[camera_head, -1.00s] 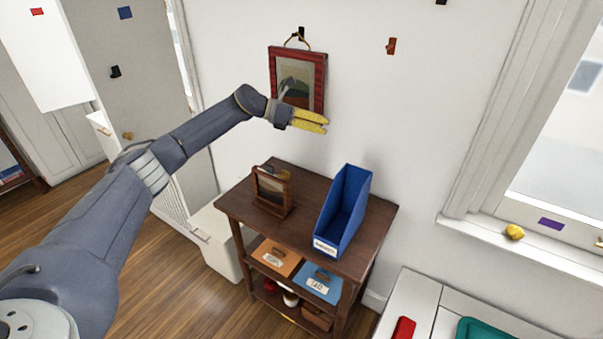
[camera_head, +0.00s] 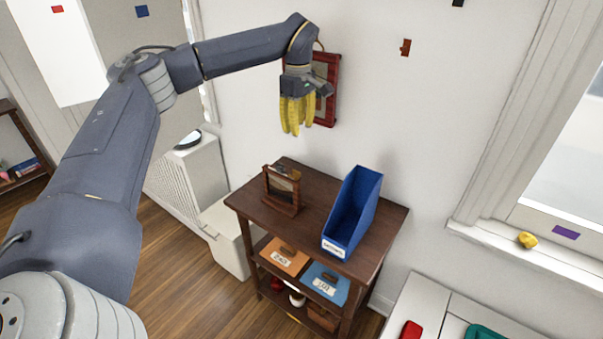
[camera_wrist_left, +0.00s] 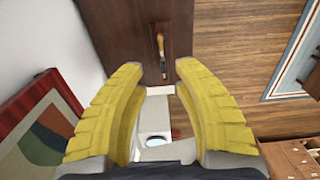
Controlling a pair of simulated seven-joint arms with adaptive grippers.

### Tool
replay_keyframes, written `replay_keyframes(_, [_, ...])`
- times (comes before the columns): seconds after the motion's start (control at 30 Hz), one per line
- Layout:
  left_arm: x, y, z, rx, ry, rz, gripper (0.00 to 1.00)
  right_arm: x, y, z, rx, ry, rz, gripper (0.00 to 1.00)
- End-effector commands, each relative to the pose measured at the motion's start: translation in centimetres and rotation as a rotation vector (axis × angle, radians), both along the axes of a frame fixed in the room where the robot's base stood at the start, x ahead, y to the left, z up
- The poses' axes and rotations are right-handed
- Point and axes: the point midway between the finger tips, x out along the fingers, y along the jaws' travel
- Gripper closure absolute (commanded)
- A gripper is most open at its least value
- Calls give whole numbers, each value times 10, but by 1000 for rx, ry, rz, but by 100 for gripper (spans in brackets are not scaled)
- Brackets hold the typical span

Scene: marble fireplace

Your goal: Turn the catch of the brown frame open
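The small brown frame (camera_head: 282,190) stands upright on the dark wooden stand (camera_head: 322,217). Its catch is too small to make out in the head view. My left gripper (camera_head: 295,133) has yellow fingers pointing down, in the air above the stand and well apart from the brown frame. In the left wrist view the gripper (camera_wrist_left: 155,75) is open and empty. The brown frame seems to show from above as a narrow upright shape (camera_wrist_left: 160,45) on the stand top, beyond the fingertips. My right gripper is not in view.
A red-framed picture (camera_head: 330,105) hangs on the wall behind my left gripper, partly hidden by it. A blue bin (camera_head: 352,215) stands right of the brown frame. A white box (camera_head: 226,238) sits left of the stand.

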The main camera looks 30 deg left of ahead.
Motion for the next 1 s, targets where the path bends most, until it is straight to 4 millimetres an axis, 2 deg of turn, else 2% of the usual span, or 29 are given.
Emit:
replay_keyframes(0.7, [0,-1,-122,-4,2,1,70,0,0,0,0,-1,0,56])
replay_keyframes(1.0, [0,-1,-157,-3,-1,0,70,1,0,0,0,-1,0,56])
